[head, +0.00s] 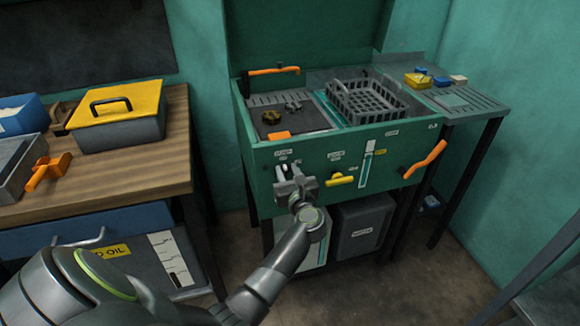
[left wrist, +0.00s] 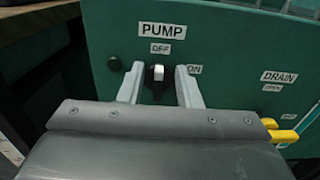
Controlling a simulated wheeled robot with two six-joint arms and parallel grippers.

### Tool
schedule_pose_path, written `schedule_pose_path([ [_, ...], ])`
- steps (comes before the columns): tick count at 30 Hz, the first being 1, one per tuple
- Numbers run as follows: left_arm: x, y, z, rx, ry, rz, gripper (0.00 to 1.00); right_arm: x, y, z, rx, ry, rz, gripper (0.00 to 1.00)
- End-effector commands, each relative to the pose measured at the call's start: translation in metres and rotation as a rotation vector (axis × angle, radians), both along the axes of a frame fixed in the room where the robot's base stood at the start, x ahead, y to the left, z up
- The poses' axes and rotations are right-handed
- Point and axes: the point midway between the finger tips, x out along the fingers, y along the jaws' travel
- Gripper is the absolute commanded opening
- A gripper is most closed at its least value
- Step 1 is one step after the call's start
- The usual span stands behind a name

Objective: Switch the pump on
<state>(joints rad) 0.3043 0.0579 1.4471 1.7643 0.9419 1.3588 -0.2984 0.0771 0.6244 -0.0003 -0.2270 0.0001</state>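The pump switch is a black knob (left wrist: 158,76) with a white pointer, on the green front panel of the parts washer (head: 262,158). The pointer stands upright, toward the OFF label (left wrist: 160,48). The ON label (left wrist: 194,69) is to the right of the knob, and the PUMP label (left wrist: 162,31) is above. My left gripper (left wrist: 160,68) is open, with one finger on each side of the knob in the left wrist view and a gap on both sides. In the head view my left gripper (head: 289,172) is at the panel and hides the knob. My right gripper is not in view.
A yellow drain handle (head: 340,180) is right of the switch, and an orange lever (head: 425,160) is farther right. A grey basket (head: 368,100) sits on top of the washer. A wooden bench (head: 150,165) with a yellow-lidded box (head: 117,108) stands at left.

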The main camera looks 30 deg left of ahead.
Motion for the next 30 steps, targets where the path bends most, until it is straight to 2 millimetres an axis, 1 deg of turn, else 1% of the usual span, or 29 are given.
schedule_pose_path([
  [7,-0.0001,0.0006,-0.0004,0.000,0.000,0.000,0.31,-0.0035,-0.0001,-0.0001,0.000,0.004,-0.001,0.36],
  [8,-0.0001,0.0006,-0.0003,0.000,0.000,0.000,0.28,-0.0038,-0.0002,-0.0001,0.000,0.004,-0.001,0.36],
  [14,0.0000,0.0004,-0.0002,0.000,0.000,0.000,0.02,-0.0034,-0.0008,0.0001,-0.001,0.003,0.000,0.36],
  [15,0.0000,0.0004,-0.0002,0.000,0.000,0.000,0.00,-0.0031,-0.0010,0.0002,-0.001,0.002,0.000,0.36],
  [23,0.0001,0.0002,0.0002,0.006,0.007,0.000,0.00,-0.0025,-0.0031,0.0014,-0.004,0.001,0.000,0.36],
  [30,0.0016,-0.0008,0.0014,0.056,0.069,0.001,0.00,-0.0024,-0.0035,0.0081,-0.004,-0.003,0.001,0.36],
])
